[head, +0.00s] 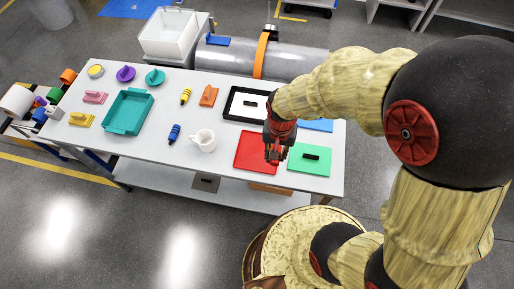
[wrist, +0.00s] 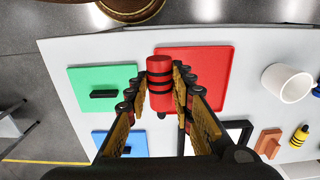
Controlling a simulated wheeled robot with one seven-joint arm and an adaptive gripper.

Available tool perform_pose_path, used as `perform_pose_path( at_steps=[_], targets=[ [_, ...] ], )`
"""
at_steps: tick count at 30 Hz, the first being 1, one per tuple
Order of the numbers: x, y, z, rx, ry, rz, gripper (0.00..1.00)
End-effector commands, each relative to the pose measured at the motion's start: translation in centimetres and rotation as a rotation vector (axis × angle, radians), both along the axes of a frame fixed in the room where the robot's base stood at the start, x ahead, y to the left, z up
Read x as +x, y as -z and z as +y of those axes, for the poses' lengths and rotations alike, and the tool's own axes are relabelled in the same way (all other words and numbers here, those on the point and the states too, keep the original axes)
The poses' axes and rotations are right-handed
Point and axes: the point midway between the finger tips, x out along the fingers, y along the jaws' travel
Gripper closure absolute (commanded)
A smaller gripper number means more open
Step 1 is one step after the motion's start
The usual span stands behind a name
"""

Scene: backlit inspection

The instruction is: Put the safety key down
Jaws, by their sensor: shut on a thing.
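My gripper (head: 273,157) is shut on a red cylinder with black bands, which I take as the safety key (wrist: 159,66). The key stands out between the two fingers in the wrist view, where my gripper (wrist: 160,88) fills the middle. In the head view the key is hard to pick out from the red parts of the gripper. Both are over or just above the red mat (head: 250,151), towards its right side. The same red mat (wrist: 212,72) lies behind the key in the wrist view. I cannot tell whether the key touches it.
A green mat (head: 299,167) with a black bar lies right of the red one, with a blue mat (head: 318,125) and a black-framed white tray (head: 235,105) behind. A white mug (head: 204,141) stands left. Blue (head: 174,133) and yellow (head: 186,96) banded pieces lie farther left.

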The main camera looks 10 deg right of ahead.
Motion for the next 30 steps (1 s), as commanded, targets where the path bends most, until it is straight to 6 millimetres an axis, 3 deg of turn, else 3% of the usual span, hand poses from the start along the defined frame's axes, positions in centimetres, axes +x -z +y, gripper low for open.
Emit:
perform_pose_path(
  at_steps=[5,12,22,30],
  targets=[
    [3.5,2.0,2.2,0.000,-0.002,0.002,1.00],
    [6.4,6.0,3.8,-0.001,0.000,0.001,1.00],
    [7.8,8.0,4.7,-0.001,-0.001,0.001,1.00],
    [7.8,10.9,4.7,0.000,0.000,-0.001,1.00]
  ],
)
